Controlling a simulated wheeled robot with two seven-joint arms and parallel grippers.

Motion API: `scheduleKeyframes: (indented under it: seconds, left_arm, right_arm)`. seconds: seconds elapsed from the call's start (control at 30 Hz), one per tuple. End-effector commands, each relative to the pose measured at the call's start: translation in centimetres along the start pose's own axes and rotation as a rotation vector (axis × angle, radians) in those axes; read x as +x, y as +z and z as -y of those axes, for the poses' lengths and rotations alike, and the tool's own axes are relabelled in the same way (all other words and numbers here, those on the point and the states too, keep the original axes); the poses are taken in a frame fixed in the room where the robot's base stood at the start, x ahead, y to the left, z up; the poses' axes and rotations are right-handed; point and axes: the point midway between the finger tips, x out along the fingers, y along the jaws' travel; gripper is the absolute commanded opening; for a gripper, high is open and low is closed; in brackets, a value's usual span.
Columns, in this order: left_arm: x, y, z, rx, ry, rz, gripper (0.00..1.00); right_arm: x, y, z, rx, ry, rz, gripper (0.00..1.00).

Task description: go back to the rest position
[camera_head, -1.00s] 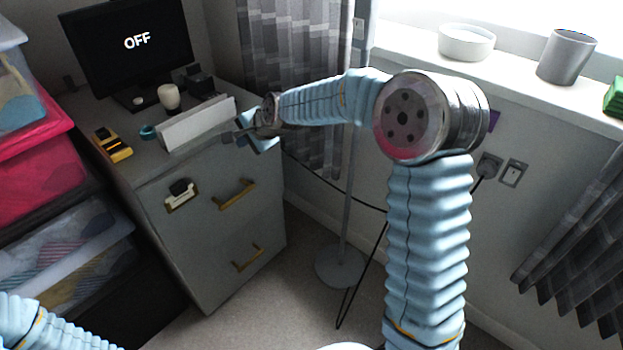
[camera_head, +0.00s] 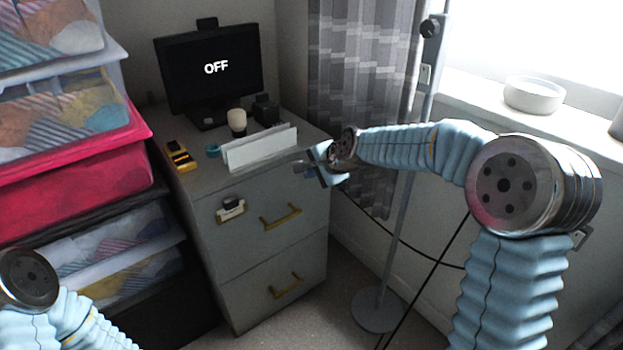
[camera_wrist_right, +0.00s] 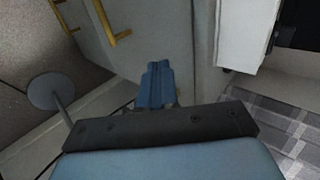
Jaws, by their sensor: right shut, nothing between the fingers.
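My right gripper (camera_head: 308,168) is at the front right of the grey filing cabinet (camera_head: 290,245), near its top edge, with its arm coming in from the right. In the right wrist view its blue fingers (camera_wrist_right: 156,84) are together with nothing between them. The white upright holder (camera_head: 260,150) on the cabinet top stands just left of the gripper, apart from it. My left arm shows at the lower left of the head view, but its gripper is out of view.
On the cabinet are a monitor (camera_head: 210,75) reading OFF, a yellow device (camera_head: 180,156), a teal ring (camera_head: 213,150) and a cream-topped object (camera_head: 237,120). Fabric bins (camera_head: 80,185) stack at left. A lamp pole (camera_head: 400,235) stands behind my right arm. A white bowl (camera_head: 534,95) sits on the sill.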

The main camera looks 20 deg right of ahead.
Motion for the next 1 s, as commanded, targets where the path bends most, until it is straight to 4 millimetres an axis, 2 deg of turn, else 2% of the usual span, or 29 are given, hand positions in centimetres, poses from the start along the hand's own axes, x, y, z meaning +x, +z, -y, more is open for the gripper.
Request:
scheduleKeyframes:
  seconds: [0.2, 0.4, 0.57, 0.67, 0.77, 0.83, 0.87, 0.9, 0.97, 1.0]
  left_arm:
    - [-0.2, 0.0, -0.1, 0.000, 0.000, 0.001, 0.49]
    - [-0.3, 0.0, -0.1, 0.000, 0.000, 0.001, 0.49]
    - [-0.3, 0.0, -0.1, 0.001, 0.000, 0.001, 0.49]
    - [-0.3, 0.0, -0.1, 0.000, 0.000, 0.001, 0.49]
    - [-0.3, 0.0, -0.1, 0.000, 0.000, 0.001, 0.49]
    - [-0.3, 0.0, -0.1, 0.001, 0.000, 0.001, 0.49]
    - [-0.3, 0.0, -0.1, 0.001, 0.000, 0.001, 0.49]
    - [-0.3, 0.0, -0.1, 0.000, 0.000, 0.001, 0.49]
    - [-0.3, 0.0, -0.1, 0.000, 0.000, 0.001, 0.49]
    - [-0.3, 0.0, -0.1, 0.000, 0.000, 0.001, 0.49]
  right_arm:
    - [-4.2, 0.0, 0.1, 0.000, -0.002, 0.000, 0.00]
    - [-7.0, 0.0, 0.0, 0.000, 0.001, 0.000, 0.00]
    - [-7.6, 0.0, -0.1, 0.000, 0.003, 0.001, 0.00]
    - [-6.5, 0.3, -1.1, -0.022, 0.023, 0.005, 0.00]
    - [-3.4, 1.3, -4.1, -0.094, 0.078, 0.020, 0.00]
    - [-0.1, 2.5, -7.9, -0.176, 0.137, 0.044, 0.00]
    - [1.3, 3.1, -9.9, -0.218, 0.166, 0.059, 0.00]
    - [3.1, 4.1, -12.8, -0.277, 0.204, 0.083, 0.00]
    - [5.5, 5.8, -17.4, -0.368, 0.258, 0.128, 0.00]
    - [6.7, 7.0, -20.5, -0.427, 0.290, 0.163, 0.00]
